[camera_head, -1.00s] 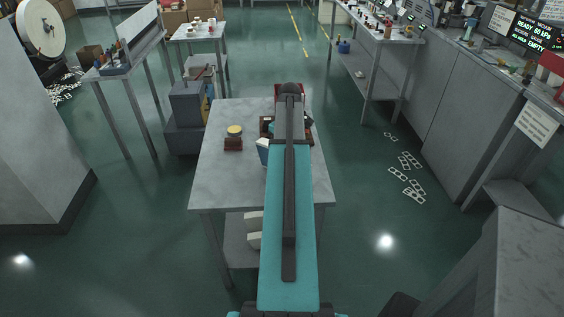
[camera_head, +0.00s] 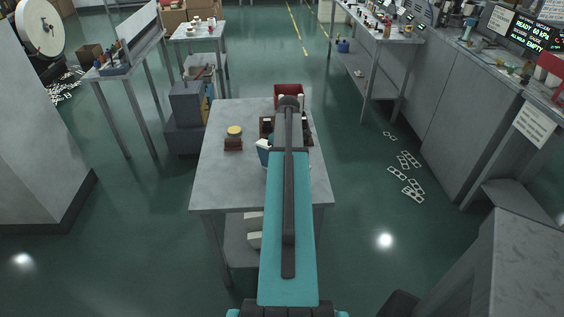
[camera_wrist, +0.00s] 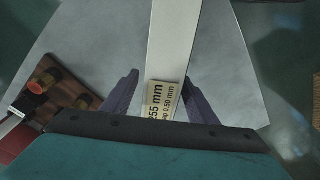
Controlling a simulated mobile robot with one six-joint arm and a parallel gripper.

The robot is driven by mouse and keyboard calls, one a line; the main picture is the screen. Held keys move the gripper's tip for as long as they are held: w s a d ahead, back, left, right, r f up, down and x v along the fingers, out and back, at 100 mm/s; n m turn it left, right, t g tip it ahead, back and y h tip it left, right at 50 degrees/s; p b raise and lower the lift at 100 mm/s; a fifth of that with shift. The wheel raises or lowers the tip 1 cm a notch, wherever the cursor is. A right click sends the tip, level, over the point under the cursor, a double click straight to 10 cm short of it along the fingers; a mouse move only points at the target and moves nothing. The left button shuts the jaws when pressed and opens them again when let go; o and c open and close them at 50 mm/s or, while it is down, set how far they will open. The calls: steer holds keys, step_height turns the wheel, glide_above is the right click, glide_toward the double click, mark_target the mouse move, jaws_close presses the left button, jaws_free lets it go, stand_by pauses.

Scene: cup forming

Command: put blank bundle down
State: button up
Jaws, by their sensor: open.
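In the wrist view a pale strip (camera_wrist: 172,48), which looks like the blank bundle, runs up from between the fingers of my gripper (camera_wrist: 160,78). A cream label (camera_wrist: 163,98) with "mm" figures sits at its near end. The fingers stand apart, one on each side of the strip. A gap shows on the left; the right finger is close to it, and I cannot tell if it touches. The grey table (camera_head: 222,180) lies below. In the head view my arm hides the gripper, and I cannot make out the bundle for certain.
On the table are a brown block with a yellow-topped piece (camera_head: 234,138), a dark brown tray (camera_head: 267,128) partly behind my arm and a red bin (camera_head: 289,91). A wooden holder (camera_wrist: 62,90) shows left in the wrist view. The table's left part is clear.

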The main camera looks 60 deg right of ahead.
steer(key=shift+w+f, duration=0.1)
steer(key=shift+f, duration=0.6)
steer(key=shift+r, duration=0.1)
jaws_close()
